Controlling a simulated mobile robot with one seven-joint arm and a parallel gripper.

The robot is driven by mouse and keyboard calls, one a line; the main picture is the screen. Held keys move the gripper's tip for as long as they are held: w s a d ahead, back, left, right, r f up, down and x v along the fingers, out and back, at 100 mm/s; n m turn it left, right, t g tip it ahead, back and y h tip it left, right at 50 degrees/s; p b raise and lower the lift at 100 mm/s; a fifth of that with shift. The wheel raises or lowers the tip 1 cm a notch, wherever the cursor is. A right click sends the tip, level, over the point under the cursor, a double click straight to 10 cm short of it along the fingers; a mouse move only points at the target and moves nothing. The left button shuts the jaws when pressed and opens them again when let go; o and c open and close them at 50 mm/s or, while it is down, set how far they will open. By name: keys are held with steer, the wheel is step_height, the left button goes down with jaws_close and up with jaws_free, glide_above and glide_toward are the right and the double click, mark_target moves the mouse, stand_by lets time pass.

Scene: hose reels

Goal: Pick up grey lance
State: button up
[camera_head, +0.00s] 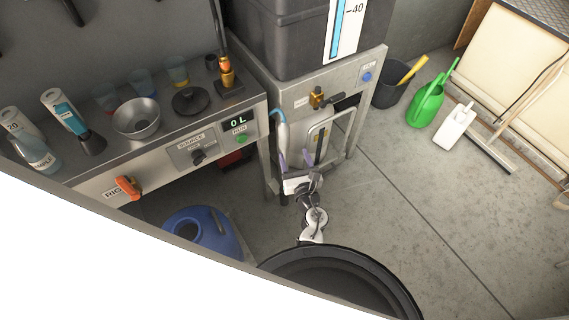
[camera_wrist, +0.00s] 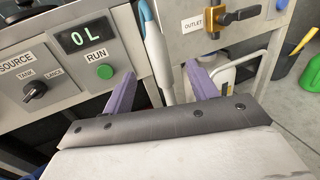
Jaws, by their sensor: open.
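A slim pale grey lance-like piece with a light blue upper part (camera_head: 281,130) stands upright at the right end of the bench, by the tank stand. In the wrist view this piece (camera_wrist: 157,45) runs down from the top edge, between and beyond my fingertips. Its lower end is hidden behind my gripper. In the wrist view my gripper (camera_wrist: 160,75) points at the gap between the control panel and the outlet valve. I cannot tell how far the piece is from the fingers.
The control panel (camera_wrist: 55,85) reads 0 L and lies close on the left. The brass outlet valve (camera_head: 317,99) and a metal frame (camera_head: 320,135) are close on the right. A blue jug (camera_head: 195,235) stands below the bench.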

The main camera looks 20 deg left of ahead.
steer(key=x, duration=1.3)
steer(key=shift+a+f, duration=0.3)
steer(key=shift+a, duration=0.1)
jaws_close()
